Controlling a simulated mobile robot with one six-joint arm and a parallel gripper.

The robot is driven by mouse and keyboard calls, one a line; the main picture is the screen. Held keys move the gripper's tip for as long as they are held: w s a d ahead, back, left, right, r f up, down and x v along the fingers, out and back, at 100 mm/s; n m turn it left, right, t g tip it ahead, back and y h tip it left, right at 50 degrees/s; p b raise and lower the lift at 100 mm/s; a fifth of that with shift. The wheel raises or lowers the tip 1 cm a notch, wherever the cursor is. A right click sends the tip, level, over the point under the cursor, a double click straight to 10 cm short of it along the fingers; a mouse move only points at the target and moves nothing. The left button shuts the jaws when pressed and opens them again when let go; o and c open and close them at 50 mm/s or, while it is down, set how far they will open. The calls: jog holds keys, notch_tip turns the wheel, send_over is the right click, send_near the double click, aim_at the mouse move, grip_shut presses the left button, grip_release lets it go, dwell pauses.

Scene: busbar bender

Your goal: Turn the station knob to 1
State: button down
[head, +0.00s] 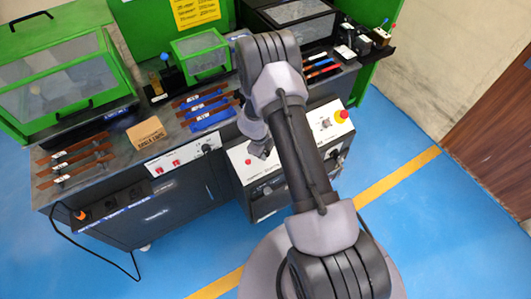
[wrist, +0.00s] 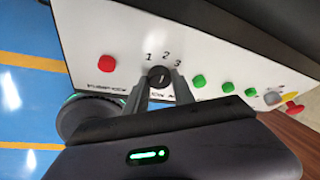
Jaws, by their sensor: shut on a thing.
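The station knob (wrist: 159,77) is a small round black knob on a white panel in the wrist view. The numbers 1, 2 and 3 are printed in an arc above it, from left to right. My gripper (wrist: 160,83) has one finger on each side of the knob and is shut on it. A pale mark shows on the knob's face, but which number it points to is unclear. In the head view my gripper (head: 262,149) is at the white sloped panel (head: 236,153), and my arm hides the knob and the panel's middle.
In the wrist view a red button (wrist: 107,63) is left of the knob and a green button (wrist: 198,82) is right. In the head view a red emergency stop (head: 342,115) sits at the panel's right end. Copper bars (head: 75,160) lie on the bench at left. Blue floor is open in front.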

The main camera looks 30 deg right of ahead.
jog(key=n+b, duration=0.1)
jog(key=b, duration=0.2)
jog(key=n+t+h+b, duration=0.1)
jog(key=n+b, duration=0.1)
jog(key=b, duration=0.1)
jog(key=shift+s+a+f+n, duration=0.1)
jog(key=shift+a+f+n, duration=0.05)
jog(key=shift+f+n, duration=0.2)
jog(key=shift+r+n+t+h+b, duration=0.15)
jog(key=shift+n+t+h+b, duration=0.2)
jog(key=shift+n, duration=0.55)
jog(key=shift+r+n+t+h+b, duration=0.15)
jog(key=shift+n+t+b, duration=0.3)
jog(key=shift+n, duration=0.4)
jog(key=c, duration=1.1)
grip_release()
jog(key=shift+o, duration=0.2)
jog(key=p+v, duration=0.8)
jog(key=v, duration=0.9)
jog(key=shift+r+p, duration=0.25)
jog(key=shift+p, duration=0.1)
